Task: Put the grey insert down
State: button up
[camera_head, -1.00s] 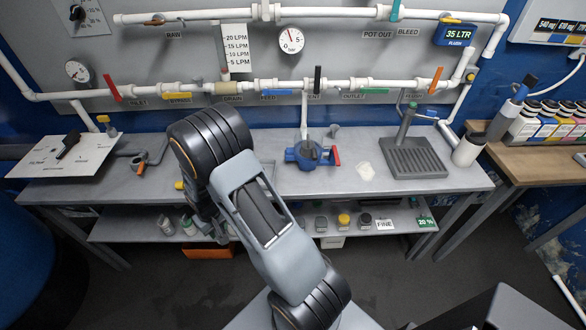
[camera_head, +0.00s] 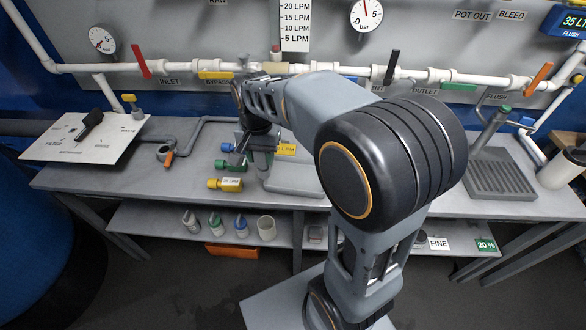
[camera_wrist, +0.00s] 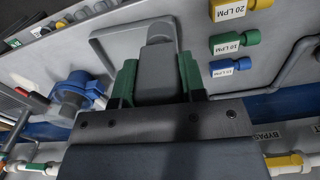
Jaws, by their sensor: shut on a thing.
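In the wrist view, my gripper (camera_wrist: 158,82) is shut on the grey insert (camera_wrist: 157,66), a blocky grey piece between its green finger pads. In the head view, my gripper (camera_head: 258,158) is low over the bench, beside the coloured inserts, and the grey insert is hard to make out.
Blue (camera_head: 228,148), green (camera_head: 229,166) and yellow (camera_head: 224,184) inserts lie left of my gripper on the bench (camera_head: 110,178). A blue valve body (camera_wrist: 72,96) shows in the wrist view. White pipework (camera_head: 185,68) runs behind. A drain tray (camera_head: 500,178) stands at right.

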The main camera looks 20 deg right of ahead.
jog(key=w+d+f, duration=0.1)
jog(key=d+f, duration=0.2)
jog(key=d, duration=0.1)
jog(key=w+d+f, duration=0.1)
jog(key=d+f, duration=0.3)
jog(key=w+d+f+p, duration=0.1)
jog(key=w+d+f, duration=0.1)
jog(key=d+f, duration=0.2)
jog(key=shift+w+d+f, duration=0.1)
jog(key=shift+d+f, duration=0.05)
jog(key=shift+f, duration=0.55)
jog(key=shift+f, duration=0.1)
jog(key=o, duration=1)
